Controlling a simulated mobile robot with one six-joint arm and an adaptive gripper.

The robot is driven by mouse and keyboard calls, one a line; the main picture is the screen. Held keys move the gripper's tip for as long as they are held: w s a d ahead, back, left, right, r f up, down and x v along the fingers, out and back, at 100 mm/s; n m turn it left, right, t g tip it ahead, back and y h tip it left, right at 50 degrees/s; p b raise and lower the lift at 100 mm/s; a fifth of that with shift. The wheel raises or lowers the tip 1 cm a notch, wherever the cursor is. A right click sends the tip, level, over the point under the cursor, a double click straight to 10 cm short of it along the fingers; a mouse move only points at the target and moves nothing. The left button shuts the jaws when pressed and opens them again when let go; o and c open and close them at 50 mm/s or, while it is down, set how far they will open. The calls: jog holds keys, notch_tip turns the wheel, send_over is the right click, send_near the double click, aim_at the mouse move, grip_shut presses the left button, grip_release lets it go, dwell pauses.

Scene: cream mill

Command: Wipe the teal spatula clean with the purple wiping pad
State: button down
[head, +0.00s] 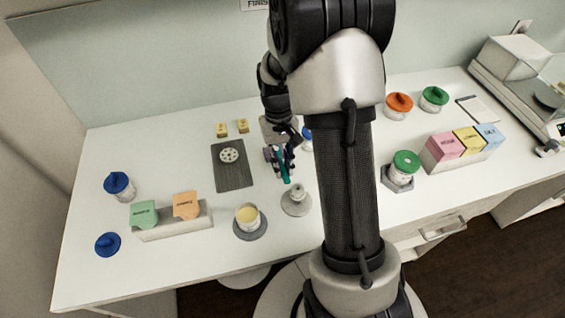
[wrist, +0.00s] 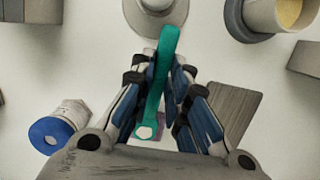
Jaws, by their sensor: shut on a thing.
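My gripper (wrist: 163,82) is shut on the teal spatula (wrist: 168,45), whose long teal body runs between the fingers in the wrist view. A pale whitish patch shows at the spatula's lower end in that view. A small part of the purple wiping pad (wrist: 161,132) shows beside and below that end, between my fingers. I cannot tell whether the spatula touches the pad. In the head view my gripper (head: 278,160) and the spatula (head: 286,174) are above the table's middle, and the pad is hidden.
A dark board with a white perforated disc (head: 229,155) lies left of my gripper. A small white piece on a grey round base (head: 296,207) and an open cup of yellow cream (head: 248,217) stand in front. A blue-lidded jar (wrist: 58,126) is close beside my gripper.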

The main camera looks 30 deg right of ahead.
jog(key=shift+f, duration=0.55)
dwell(1.1)
jog(key=shift+s, duration=0.2)
jog(key=shift+s+a, duration=0.3)
jog(key=shift+s, duration=0.25)
jog(key=shift+w+d, duration=0.1)
jog(key=shift+w+d, duration=0.2)
jog(key=shift+w, duration=0.35)
jog(key=shift+s, duration=0.1)
jog(key=shift+s+a, duration=0.25)
jog(key=shift+s, duration=0.3)
jog(key=shift+w, duration=0.1)
